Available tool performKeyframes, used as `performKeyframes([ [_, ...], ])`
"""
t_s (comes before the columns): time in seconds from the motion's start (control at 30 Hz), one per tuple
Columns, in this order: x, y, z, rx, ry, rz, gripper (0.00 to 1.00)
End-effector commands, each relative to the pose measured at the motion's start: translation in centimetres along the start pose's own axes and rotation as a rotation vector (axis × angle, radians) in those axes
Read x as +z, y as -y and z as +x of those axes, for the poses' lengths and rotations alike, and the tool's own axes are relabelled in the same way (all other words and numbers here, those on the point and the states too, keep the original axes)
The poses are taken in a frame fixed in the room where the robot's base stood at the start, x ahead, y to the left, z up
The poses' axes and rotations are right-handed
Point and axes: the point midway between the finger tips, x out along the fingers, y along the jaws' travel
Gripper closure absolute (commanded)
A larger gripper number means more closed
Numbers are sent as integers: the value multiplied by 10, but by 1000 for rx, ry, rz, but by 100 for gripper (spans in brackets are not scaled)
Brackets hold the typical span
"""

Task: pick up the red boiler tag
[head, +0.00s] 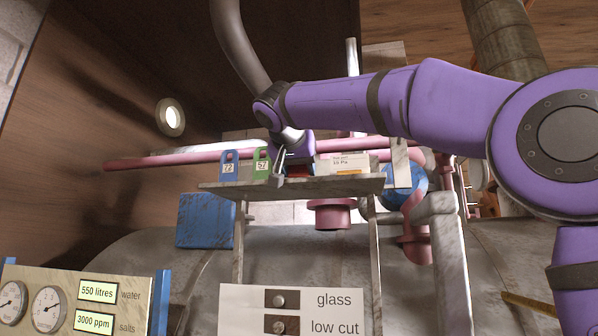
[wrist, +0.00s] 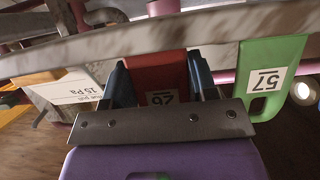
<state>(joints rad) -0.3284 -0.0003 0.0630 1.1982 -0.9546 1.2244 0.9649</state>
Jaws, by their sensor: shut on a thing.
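The red boiler tag (wrist: 155,72) is in the middle of the wrist view, between the two blue fingers of my gripper (wrist: 159,78). The gripper is shut on it. The tag's white number label is partly hidden by the gripper's dark front plate. In the head view only a small part of the red tag (head: 299,171) shows at the shelf, behind the gripper (head: 284,160). The tag is close to the shelf edge; I cannot tell whether it still touches the shelf.
A green tag (head: 262,164) marked 57 stands close beside the gripper, with a blue tag (head: 229,167) marked 72 left of it. A white-and-yellow card (head: 342,163) is on the right. All are on the narrow grey shelf (head: 335,187). A pink pipe (head: 165,160) runs behind.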

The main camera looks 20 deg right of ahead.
Motion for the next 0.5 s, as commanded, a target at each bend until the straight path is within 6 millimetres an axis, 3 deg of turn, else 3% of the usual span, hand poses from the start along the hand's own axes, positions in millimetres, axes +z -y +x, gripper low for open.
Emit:
performKeyframes([
  [0.5, -60, 0, -24, -1, -1, 2, 70],
])
